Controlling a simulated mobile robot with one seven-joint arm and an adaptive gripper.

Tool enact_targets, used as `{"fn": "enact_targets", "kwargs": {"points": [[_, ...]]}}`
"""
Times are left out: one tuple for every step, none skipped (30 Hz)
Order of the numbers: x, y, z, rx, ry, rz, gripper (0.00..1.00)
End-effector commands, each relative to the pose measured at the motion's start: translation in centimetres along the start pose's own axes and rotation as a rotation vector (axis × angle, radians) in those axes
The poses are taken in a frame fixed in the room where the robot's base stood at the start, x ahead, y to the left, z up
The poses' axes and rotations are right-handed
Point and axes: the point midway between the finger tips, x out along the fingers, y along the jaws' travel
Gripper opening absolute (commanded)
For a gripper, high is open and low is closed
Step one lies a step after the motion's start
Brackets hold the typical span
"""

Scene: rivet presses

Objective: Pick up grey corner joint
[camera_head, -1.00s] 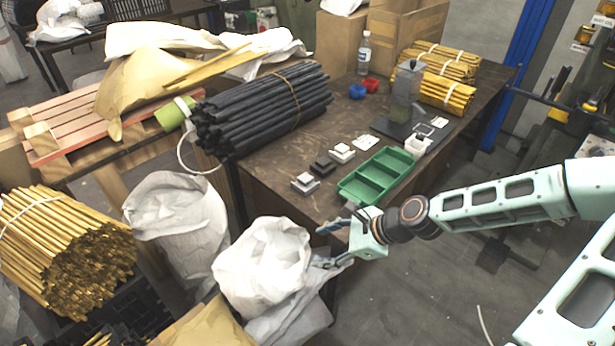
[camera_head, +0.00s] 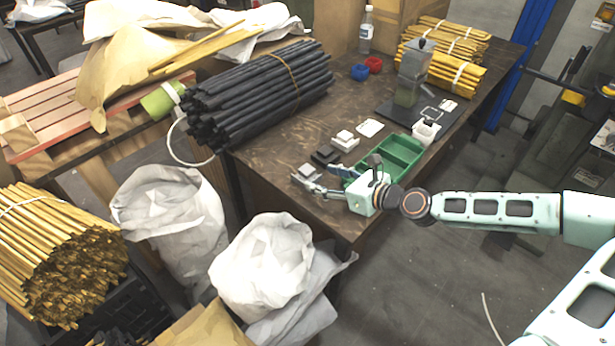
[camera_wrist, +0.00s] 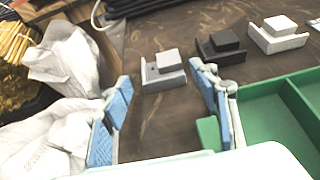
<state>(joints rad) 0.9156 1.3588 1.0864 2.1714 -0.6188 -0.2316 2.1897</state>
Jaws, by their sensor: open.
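The grey corner joint (camera_wrist: 163,72) lies on the dark table at its near edge, a flat base with a raised block. In the head view the grey corner joint (camera_head: 305,173) is just left of my gripper, partly beside its fingertips. My gripper (camera_head: 323,180) is open and empty above the table's front edge. In the wrist view my gripper (camera_wrist: 158,105) has its two blue-padded fingers spread, and the grey joint shows beyond and between them, apart from both.
A black joint (camera_wrist: 220,45) and a white joint (camera_wrist: 278,34) lie right of the grey one. A green divided tray (camera_head: 400,155) stands close to my gripper. A bundle of black rods (camera_head: 262,92) lies behind. White sacks (camera_head: 262,268) stand in front of the table.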

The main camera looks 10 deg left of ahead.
Motion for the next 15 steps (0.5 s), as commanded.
{"fn": "enact_targets", "kwargs": {"points": [[0.5,0.1,-0.1,-0.002,0.001,0.002,0.55],[0.8,0.1,-0.1,-0.001,0.001,0.002,0.55],[1.0,0.1,-0.1,-0.001,0.001,0.002,0.55],[1.1,0.1,-0.1,-0.001,0.001,0.001,0.55],[1.2,0.0,-0.1,-0.001,0.001,0.001,0.55],[1.3,0.0,-0.1,-0.001,0.001,0.001,0.55],[1.4,0.0,-0.1,-0.002,0.001,0.001,0.55],[1.6,0.0,-0.1,-0.002,0.001,0.001,0.55],[1.9,0.0,-0.2,-0.002,0.001,0.001,0.55],[2.2,0.0,-0.3,-0.001,0.001,0.001,0.55],[2.6,0.1,-0.4,-0.003,0.001,0.002,0.55],[3.1,0.1,-0.6,-0.004,0.002,0.003,0.55],[3.6,0.1,-0.7,-0.004,0.002,0.003,0.55],[4.0,0.1,-0.8,-0.004,0.002,0.003,0.55],[4.5,0.1,-0.8,-0.004,0.001,0.002,0.55]]}}
